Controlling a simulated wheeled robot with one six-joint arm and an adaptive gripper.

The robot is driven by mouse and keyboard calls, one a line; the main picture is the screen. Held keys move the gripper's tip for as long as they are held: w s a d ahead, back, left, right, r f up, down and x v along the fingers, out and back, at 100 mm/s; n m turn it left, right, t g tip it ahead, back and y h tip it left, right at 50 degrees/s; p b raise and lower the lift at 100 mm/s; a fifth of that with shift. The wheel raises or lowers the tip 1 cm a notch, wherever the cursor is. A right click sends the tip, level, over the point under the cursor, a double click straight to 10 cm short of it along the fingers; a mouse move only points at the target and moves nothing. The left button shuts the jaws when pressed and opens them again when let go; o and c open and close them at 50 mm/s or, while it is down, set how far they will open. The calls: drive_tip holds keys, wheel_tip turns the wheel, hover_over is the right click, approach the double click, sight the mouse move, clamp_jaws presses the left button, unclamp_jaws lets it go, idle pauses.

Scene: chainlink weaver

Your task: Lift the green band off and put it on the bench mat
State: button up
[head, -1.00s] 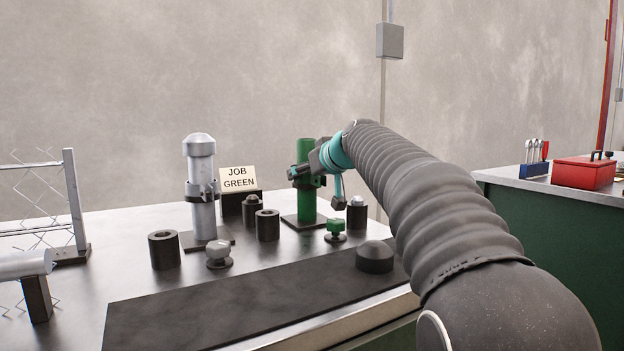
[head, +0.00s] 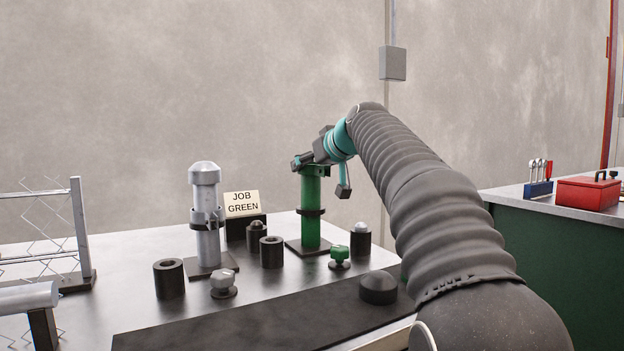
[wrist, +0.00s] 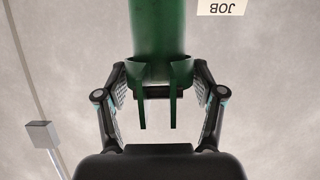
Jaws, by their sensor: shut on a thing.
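The green post (head: 311,232) stands on a dark square base, with a dark collar partway up. My gripper (head: 304,161) is at the post's top in the head view. The wrist view shows the green band (wrist: 173,95), with two parallel tabs, between the fingers of my gripper (wrist: 158,92). My gripper is shut on the band. The band lines up with the post's top end; I cannot tell whether it still surrounds the post. The band is mostly hidden in the head view. The dark bench mat (head: 225,327) lies along the front of the bench.
A grey post (head: 207,240) and a JOB GREEN sign (head: 242,203) stand to the left. A green knob (head: 340,257), a grey knob (head: 223,285) and several dark cylinders stand nearby.

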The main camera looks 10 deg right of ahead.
wheel_tip(320, 180, up, 8)
drive_tip(key=p, duration=0.2)
drive_tip(key=shift+f+p, duration=0.15)
drive_tip(key=shift+p, duration=0.25)
drive_tip(key=shift+r, duration=1.05)
drive_tip(key=shift+d, duration=0.1)
